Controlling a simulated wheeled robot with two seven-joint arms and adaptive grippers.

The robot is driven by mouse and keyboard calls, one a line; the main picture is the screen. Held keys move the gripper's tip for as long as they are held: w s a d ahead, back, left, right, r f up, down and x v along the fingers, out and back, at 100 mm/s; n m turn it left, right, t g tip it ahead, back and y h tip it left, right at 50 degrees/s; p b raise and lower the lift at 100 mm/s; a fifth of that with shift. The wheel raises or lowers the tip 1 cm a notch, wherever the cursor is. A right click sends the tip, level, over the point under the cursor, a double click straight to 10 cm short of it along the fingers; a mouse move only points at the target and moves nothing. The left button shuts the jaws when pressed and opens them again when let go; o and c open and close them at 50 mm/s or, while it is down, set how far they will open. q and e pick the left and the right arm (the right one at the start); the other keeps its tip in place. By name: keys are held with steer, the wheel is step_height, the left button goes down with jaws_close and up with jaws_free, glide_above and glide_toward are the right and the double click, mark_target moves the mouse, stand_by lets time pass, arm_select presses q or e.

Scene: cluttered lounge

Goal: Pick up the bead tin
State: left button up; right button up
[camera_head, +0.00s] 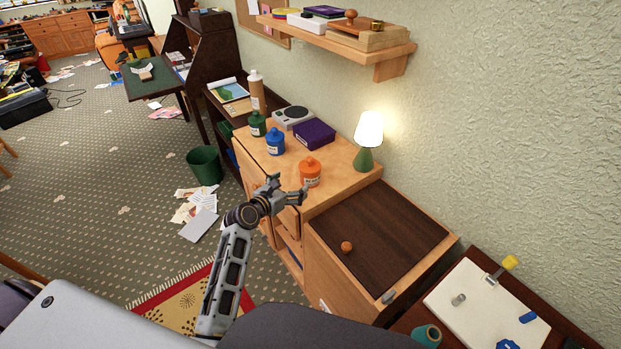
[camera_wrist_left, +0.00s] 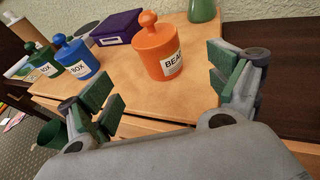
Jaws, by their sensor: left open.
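The bead tin is an orange canister (camera_head: 310,173) with a knobbed lid and a white label reading "BEA…". It stands upright near the front edge of the light wooden cabinet top (camera_head: 338,181). In the left wrist view the orange bead tin (camera_wrist_left: 159,50) is ahead of my fingers, its label partly turned away. My left gripper (camera_head: 288,188) is open and empty, at the cabinet's front edge, just short of the tin. Its green-padded fingers (camera_wrist_left: 168,92) are spread wide, with the tin beyond them and between their lines. My right gripper is not in view.
A blue canister (camera_head: 275,143) and a green canister (camera_head: 257,124) stand left of the tin. A purple box (camera_head: 314,134) is behind it, and a lit lamp (camera_head: 367,143) is to the right.

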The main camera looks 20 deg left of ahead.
mark_target(305, 176)
arm_select(q)
steer(key=shift+w, duration=0.1)
steer(key=shift+x, duration=1.35)
steer(key=shift+b+x, duration=0.35)
steer(key=shift+x, duration=2.4)
steer(key=shift+d+f, duration=0.1)
steer(key=shift+f, duration=0.1)
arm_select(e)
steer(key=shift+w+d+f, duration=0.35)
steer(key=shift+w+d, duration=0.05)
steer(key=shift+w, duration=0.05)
arm_select(q)
steer(key=shift+w, duration=0.1)
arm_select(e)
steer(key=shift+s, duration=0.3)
